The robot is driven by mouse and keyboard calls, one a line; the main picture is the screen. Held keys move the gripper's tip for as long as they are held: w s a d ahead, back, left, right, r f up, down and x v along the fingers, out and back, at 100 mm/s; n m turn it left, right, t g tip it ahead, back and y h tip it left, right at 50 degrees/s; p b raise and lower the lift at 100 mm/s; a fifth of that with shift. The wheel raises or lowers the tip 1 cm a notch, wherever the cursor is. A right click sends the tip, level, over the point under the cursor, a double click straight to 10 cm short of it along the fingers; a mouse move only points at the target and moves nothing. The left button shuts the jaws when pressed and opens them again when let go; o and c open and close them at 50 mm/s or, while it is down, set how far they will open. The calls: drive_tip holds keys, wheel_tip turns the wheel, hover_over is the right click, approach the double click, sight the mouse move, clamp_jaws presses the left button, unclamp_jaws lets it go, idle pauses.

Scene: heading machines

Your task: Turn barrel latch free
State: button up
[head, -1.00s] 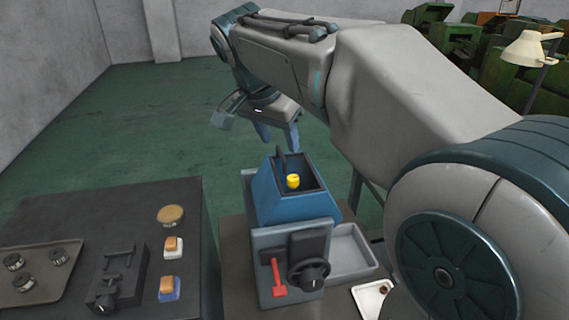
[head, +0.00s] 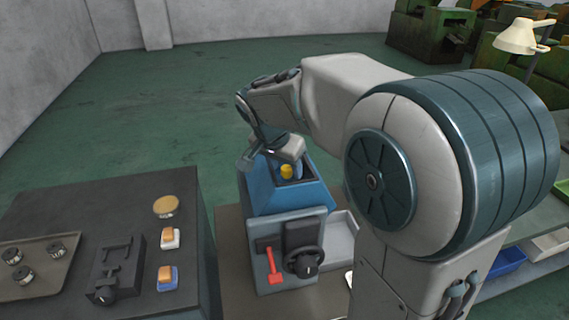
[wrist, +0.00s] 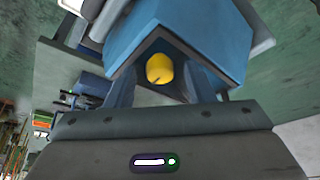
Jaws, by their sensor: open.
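A blue machine housing (head: 290,198) has an open top with a short yellow cylinder (head: 286,171) inside. The yellow cylinder also shows in the wrist view (wrist: 160,68), with a dark mark on its lower part. I cannot tell whether it is the barrel latch. My gripper (wrist: 160,80) is open, with one finger on each side of the cylinder and a visible gap to it. In the head view, my gripper (head: 285,160) is low over the housing's opening. The wrist and fingers hide part of the opening there.
The housing's front carries a red lever (head: 273,267) and a black handwheel (head: 304,261). A grey tray (head: 342,236) stands to its right. The left bench (head: 150,198) holds a black clamp-like fixture (head: 117,268), two orange switches and a tray of round metal parts.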

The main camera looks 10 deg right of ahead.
drive_tip(key=c, duration=1)
drive_tip(key=n+t+y+b, duration=0.1)
drive_tip(key=n+b, duration=0.1)
drive_tip(key=n, duration=0.1)
drive_tip(key=shift+s+d+n, duration=0.1)
drive_tip(key=shift+d+n, duration=0.05)
drive_tip(key=shift+n, duration=0.25)
drive_tip(key=n+y, duration=0.1)
drive_tip(key=n, duration=0.1)
drive_tip(key=n+y+b, duration=0.1)
drive_tip(key=n, duration=0.2)
drive_tip(key=shift+d+b, duration=0.2)
drive_tip(key=shift+b, duration=0.1)
drive_tip(key=n, duration=0.2)
drive_tip(key=n+y+b, duration=0.1)
drive_tip(key=n, duration=0.1)
drive_tip(key=n+y+b, duration=0.1)
drive_tip(key=shift+d+f+n, duration=0.1)
drive_tip(key=shift+d+n, duration=0.15)
drive_tip(key=shift+n, duration=0.15)
drive_tip(key=shift+n+g+y+b, duration=0.5)
drive_tip(key=shift+n+y+b, duration=0.35)
drive_tip(key=shift+n, duration=0.85)
